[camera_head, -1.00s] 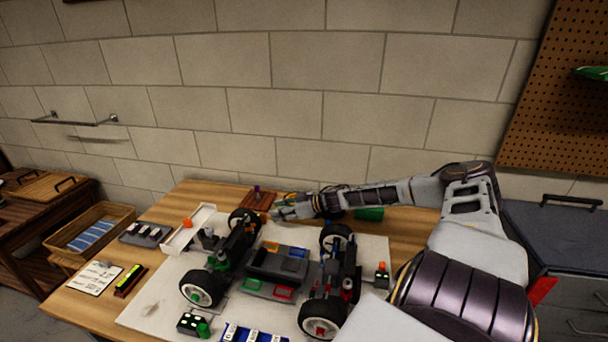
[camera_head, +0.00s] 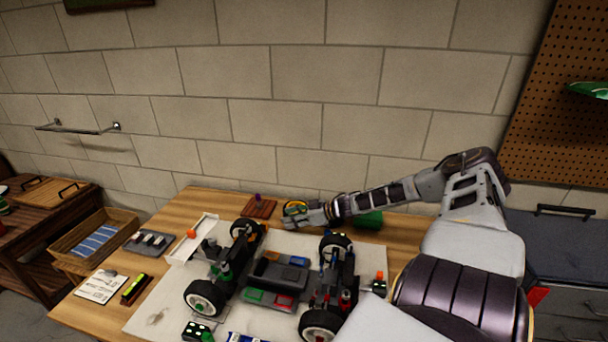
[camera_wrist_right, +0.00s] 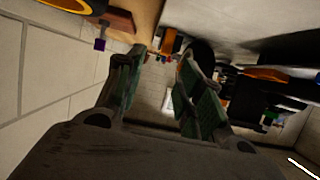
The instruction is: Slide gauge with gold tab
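I cannot single out a gauge with a gold tab for certain. A white channel-shaped piece (camera_head: 185,250) with an orange block (camera_head: 192,233) lies at the left of the car. A dark bar with a yellow-green strip (camera_head: 134,289) lies at the table's left. A yellow ring-shaped thing (camera_head: 295,206) stands just behind my right gripper (camera_head: 284,222). A yellow curve also shows at the wrist view's top left (camera_wrist_right: 62,5). The right fingers (camera_wrist_right: 160,85) are apart with nothing between them, above the table's back side. My left gripper is out of view.
The RC car chassis (camera_head: 277,274) stands on a pale mat (camera_head: 158,312) in front of the right gripper. A brown block with a purple peg (camera_head: 260,208) is behind it. A green object (camera_head: 369,218) lies behind the right arm. A wicker basket (camera_head: 124,220) is at left.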

